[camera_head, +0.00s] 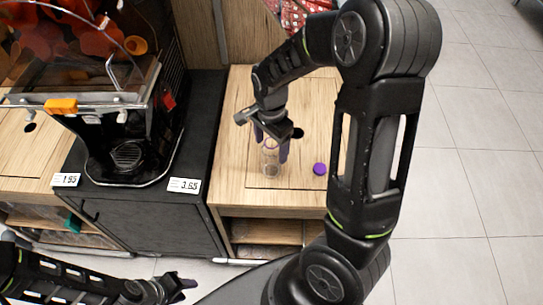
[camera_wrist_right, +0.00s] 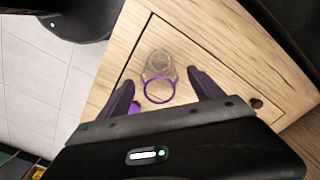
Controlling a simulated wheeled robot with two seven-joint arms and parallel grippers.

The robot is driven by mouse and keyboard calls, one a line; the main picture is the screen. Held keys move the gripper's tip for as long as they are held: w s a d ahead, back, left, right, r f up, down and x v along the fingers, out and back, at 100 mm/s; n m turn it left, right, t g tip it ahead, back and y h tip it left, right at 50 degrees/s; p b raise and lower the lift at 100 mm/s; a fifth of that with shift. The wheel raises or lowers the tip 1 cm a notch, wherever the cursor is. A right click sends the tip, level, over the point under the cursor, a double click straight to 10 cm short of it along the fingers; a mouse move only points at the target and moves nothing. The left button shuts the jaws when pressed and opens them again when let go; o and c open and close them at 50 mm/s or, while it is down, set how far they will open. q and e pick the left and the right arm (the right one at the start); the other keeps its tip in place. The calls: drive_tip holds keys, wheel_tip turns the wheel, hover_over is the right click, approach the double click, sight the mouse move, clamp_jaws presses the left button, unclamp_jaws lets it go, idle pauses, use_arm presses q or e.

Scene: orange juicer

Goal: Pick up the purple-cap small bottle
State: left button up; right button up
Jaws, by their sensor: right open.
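A small clear bottle (camera_head: 271,160) stands on the wooden counter. In the right wrist view the clear bottle (camera_wrist_right: 158,66) shows a purple ring at its near end.
The wooden counter (camera_head: 233,178) has a dark round hole near my right gripper. A juicer machine (camera_head: 128,155) stands on a black cabinet (camera_head: 150,220) to the left, with price tags (camera_head: 184,185) on its front edge. Tiled floor is open to the right.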

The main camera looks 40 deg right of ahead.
wheel_tip(320, 180, down, 4)
drive_tip(key=shift+f, duration=0.15)
idle(0.6)
drive_tip(key=c, duration=1.4)
drive_tip(key=shift+r, duration=0.2)
drive_tip(key=shift+c, duration=0.2)
wheel_tip(320, 180, up, 10)
drive_tip(key=shift+f, duration=0.1)
